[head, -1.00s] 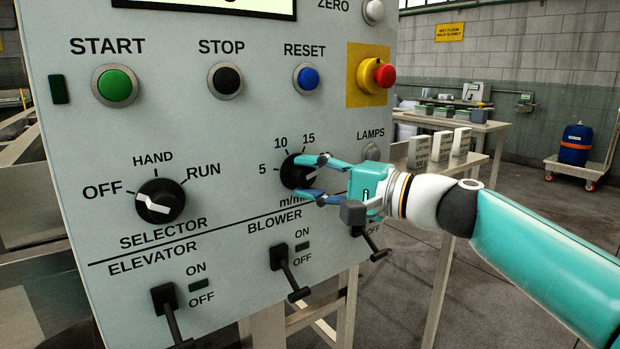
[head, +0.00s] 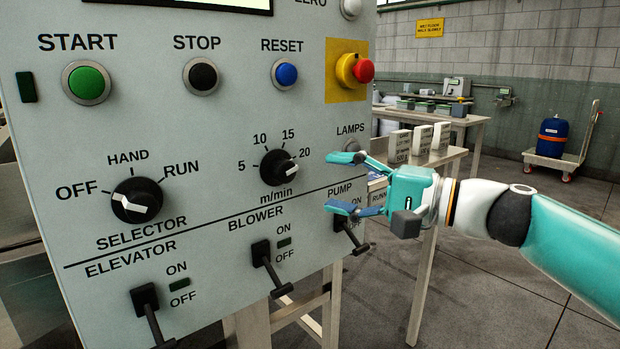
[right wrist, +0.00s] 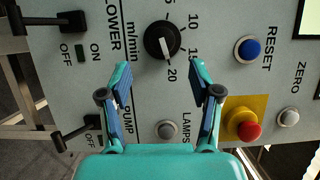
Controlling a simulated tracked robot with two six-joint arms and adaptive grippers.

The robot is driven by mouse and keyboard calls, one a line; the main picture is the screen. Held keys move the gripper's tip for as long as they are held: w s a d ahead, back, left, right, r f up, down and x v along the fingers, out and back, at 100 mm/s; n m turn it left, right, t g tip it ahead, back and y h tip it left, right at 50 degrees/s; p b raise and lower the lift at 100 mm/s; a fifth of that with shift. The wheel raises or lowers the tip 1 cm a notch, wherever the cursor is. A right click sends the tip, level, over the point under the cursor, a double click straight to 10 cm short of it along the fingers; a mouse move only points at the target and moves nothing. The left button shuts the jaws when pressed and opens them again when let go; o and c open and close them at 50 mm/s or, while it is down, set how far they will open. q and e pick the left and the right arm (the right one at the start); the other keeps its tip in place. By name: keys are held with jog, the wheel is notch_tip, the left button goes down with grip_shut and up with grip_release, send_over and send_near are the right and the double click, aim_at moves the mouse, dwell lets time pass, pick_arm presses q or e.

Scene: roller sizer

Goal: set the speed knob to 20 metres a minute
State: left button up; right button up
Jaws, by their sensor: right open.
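The speed knob (head: 279,168) is a black dial marked m/min, with figures from 5 to 20 around it. Its white pointer aims to the right, at or very close to the 20 mark. In the right wrist view the knob (right wrist: 161,40) shows whole, with the pointer towards the 20. My right gripper (head: 338,183) is open and empty, to the right of the knob and apart from it. In the right wrist view the fingertips (right wrist: 160,70) stand wide apart, with the knob beyond them. My left gripper is not in view.
The selector knob (head: 137,200) is to the left. The blower switch (head: 264,255) and pump switch (head: 348,225) sit below. Start (head: 86,82), stop (head: 202,75), reset (head: 285,73) and the red emergency button (head: 363,71) are above.

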jog(key=shift+v, duration=1.85)
jog(key=shift+d, duration=0.1)
